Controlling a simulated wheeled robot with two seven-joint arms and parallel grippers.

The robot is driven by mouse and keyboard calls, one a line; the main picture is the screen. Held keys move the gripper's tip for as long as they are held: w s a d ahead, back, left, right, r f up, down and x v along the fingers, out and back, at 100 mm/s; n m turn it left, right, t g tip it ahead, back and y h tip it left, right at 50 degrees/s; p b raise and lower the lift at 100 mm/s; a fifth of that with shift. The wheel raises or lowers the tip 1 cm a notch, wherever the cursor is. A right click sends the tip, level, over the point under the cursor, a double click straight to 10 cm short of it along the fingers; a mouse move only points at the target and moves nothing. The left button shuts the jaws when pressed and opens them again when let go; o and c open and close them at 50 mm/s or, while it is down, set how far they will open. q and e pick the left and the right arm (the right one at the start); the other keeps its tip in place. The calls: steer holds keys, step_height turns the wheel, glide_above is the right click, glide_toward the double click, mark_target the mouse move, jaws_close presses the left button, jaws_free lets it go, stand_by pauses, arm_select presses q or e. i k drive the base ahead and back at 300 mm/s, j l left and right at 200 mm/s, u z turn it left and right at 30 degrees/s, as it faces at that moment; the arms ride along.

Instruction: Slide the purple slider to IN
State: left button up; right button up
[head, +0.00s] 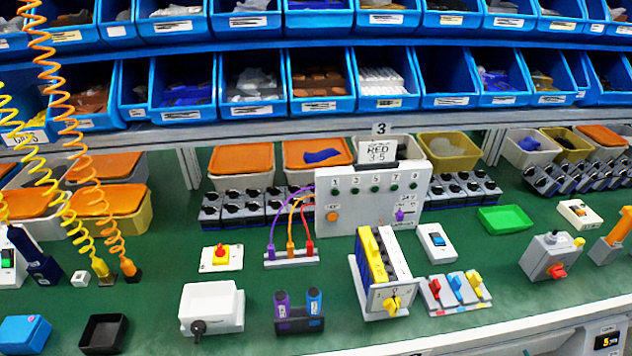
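A small purple piece (400,215), which looks like the purple slider, sits low on the right part of the upright white panel (345,212). Small markings are around it, but they are too small to read, so I cannot tell which end is IN or exactly where the slider stands. The panel also has a row of green dots under numbers and an orange round button (333,216) at lower left. Neither of my grippers shows in the head view.
In front of the panel stand a yellow-and-white block with a yellow knob (392,303), a white box with a blue rocker (437,241) and a unit of coloured levers (455,290). Purple, orange and red cables (290,226) run to the panel's left edge. A green tray (505,219) lies right.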

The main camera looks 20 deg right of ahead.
mark_target(400, 215)
steer(key=z, duration=1.25)
